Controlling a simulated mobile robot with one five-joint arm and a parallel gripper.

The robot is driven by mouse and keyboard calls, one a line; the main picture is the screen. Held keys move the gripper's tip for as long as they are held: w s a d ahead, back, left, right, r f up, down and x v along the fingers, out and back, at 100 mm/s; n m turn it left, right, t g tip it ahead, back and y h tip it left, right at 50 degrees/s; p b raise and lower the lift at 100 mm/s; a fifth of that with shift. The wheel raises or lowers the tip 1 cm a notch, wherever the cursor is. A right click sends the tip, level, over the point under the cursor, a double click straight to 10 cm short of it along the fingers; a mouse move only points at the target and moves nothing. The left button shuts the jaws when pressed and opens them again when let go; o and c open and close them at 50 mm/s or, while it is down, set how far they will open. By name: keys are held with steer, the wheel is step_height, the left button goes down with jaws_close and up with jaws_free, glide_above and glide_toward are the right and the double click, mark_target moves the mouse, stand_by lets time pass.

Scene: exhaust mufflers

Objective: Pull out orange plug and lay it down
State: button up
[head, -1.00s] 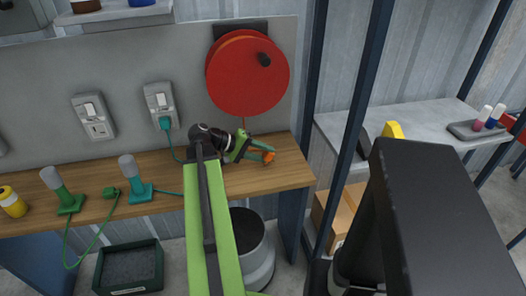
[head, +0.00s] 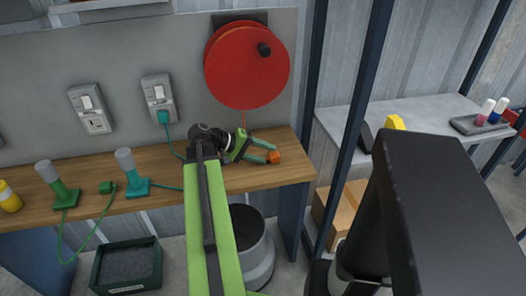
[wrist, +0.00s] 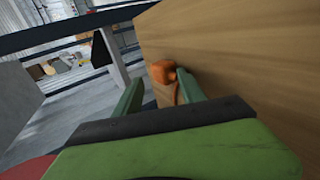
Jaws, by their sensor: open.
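The orange plug (head: 274,157) lies on the wooden bench near its right end, below the red cable reel (head: 247,66). A thin orange cord runs down from the reel toward it. My gripper (head: 263,151) is open, low over the bench, with its fingertips at the plug. In the wrist view the orange plug (wrist: 163,72) is just ahead of the two green fingers (wrist: 160,88), nearer the right one. I cannot tell whether a finger touches it. No socket holds the plug in view.
Two wall sockets (head: 91,108) are on the grey panel; a teal plug (head: 163,117) sits in the right one. Green and teal lamps (head: 132,175) and a green plug (head: 107,187) stand on the bench (head: 90,208) to the left. A dark post (head: 345,160) rises right of the bench.

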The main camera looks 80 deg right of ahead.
steer(key=shift+w, duration=0.1)
steer(key=p+v, duration=0.8)
steer(key=v, duration=0.9)
steer(key=shift+w+p, duration=0.15)
steer(key=shift+p, duration=0.2)
